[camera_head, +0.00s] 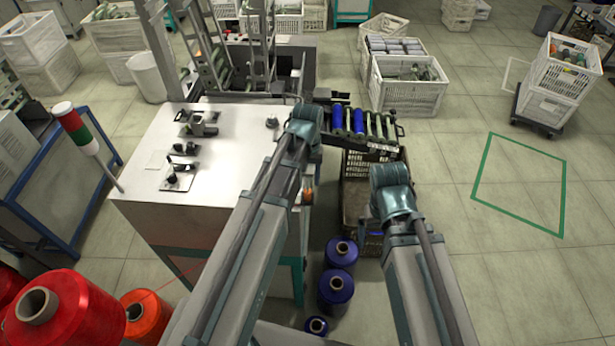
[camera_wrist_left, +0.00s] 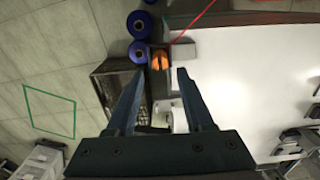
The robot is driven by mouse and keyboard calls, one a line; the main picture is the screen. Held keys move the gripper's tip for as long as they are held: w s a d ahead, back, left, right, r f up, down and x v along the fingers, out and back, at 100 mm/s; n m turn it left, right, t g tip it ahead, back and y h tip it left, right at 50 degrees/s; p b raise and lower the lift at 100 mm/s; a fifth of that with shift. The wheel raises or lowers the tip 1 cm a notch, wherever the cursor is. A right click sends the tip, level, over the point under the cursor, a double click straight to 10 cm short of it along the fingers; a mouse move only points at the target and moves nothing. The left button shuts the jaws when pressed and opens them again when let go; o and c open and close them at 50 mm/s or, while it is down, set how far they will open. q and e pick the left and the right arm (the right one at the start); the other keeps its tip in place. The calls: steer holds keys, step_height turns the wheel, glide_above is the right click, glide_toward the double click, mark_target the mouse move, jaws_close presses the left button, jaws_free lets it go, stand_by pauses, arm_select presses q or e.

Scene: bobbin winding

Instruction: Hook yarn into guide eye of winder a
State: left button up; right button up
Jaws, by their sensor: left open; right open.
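The winder (camera_head: 235,150) has a white top with small black fittings (camera_head: 178,178); I cannot tell which is guide eye a. In the left wrist view its white surface (camera_wrist_left: 250,75) fills the right side. A thin red yarn (camera_wrist_left: 192,27) runs there from the top edge down toward a small orange part (camera_wrist_left: 159,60). My left gripper (camera_wrist_left: 160,72) is open, the orange part showing between its fingertips; I see nothing held. Whether the yarn touches the fingers is unclear. In the head view both grippers are hidden beyond their wrists; my right wrist hangs right of the winder.
Blue cones (camera_head: 337,287) stand on the floor between my arms. Red (camera_head: 75,318) and orange (camera_head: 150,318) cones are at bottom left. A roller conveyor (camera_head: 375,125) with blue bobbins lies above a dark crate (camera_head: 355,165).

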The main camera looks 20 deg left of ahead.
mark_target(307, 191)
arm_select(q)
step_height(307, 191, down, 6)
steer(key=b, duration=0.4)
steer(key=shift+r+b, duration=0.15)
steer(key=shift+b, duration=0.25)
arm_select(e)
step_height(307, 191, down, 6)
steer(key=shift+r, duration=0.2)
arm_select(q)
jaws_close()
step_height(307, 191, up, 5)
steer(key=p, duration=0.5)
arm_select(e)
step_height(307, 191, up, 5)
steer(key=shift+f, duration=0.2)
arm_select(q)
steer(key=shift+f, duration=0.2)
